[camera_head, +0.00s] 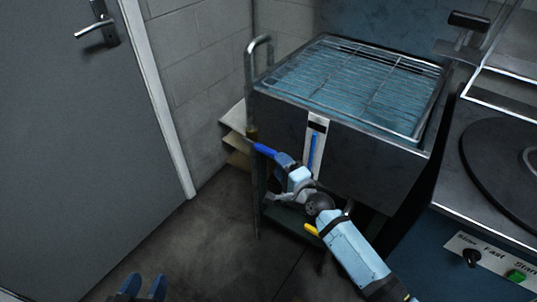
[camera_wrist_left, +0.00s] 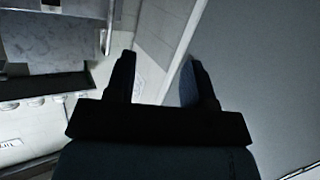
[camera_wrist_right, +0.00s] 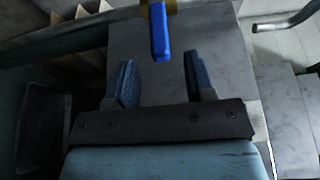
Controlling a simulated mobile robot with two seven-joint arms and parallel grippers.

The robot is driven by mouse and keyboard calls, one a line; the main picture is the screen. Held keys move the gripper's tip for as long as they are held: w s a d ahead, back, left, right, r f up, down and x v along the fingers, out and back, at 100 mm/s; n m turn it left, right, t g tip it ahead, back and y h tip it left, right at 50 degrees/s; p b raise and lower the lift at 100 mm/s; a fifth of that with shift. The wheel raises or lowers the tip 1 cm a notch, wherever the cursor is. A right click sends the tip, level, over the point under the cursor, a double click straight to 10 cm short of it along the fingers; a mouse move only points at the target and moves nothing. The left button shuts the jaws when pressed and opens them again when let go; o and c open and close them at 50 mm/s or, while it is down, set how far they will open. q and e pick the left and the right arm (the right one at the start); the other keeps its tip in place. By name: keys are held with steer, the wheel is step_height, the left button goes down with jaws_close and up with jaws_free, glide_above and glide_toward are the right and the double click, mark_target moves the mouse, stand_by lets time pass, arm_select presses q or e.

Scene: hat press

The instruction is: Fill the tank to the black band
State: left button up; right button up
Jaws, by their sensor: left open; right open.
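The steel tank (camera_head: 345,150) holds bluish water under a wire rack. On its front is a white gauge strip (camera_head: 307,150) with a blue column (camera_head: 312,152). A black band (camera_head: 318,127) crosses the strip near its top, and the column's top appears just below it. A blue valve lever (camera_head: 265,150) sticks out at the tank's left; the right wrist view shows the lever (camera_wrist_right: 160,35) ahead of the fingers. My right gripper (camera_wrist_right: 158,75) is open and empty, close to the lever but apart from it. My left gripper (camera_head: 143,286) is open and empty, low over the floor.
A grey door (camera_head: 80,150) with a handle stands at left. A press with a round dark plate (camera_head: 505,165), a black knob (camera_head: 472,257) and a green button (camera_head: 516,276) is at right. A tall bent pipe (camera_head: 250,85) rises beside the tank. The floor between door and tank is clear.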

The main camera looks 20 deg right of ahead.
mark_target(269, 149)
steer(key=b+x, duration=0.1)
steer(key=x, duration=0.5)
steer(key=shift+w+a, duration=0.15)
steer(key=shift+w, duration=0.1)
arm_select(q)
steer(key=shift+w+d+r+t+h, duration=0.1)
steer(key=shift+d+r+t+h, duration=0.15)
steer(key=shift+r, duration=0.25)
steer(key=shift+w+d+r+t+h, duration=0.15)
steer(key=shift+r+t, duration=0.05)
steer(key=shift+r, duration=0.35)
steer(key=shift+w+d+r+t+h, duration=0.1)
steer(key=shift+d+r+t+h, duration=0.15)
steer(key=shift+r, duration=0.25)
arm_select(e)
steer(key=shift+w, duration=0.2)
jaws_close()
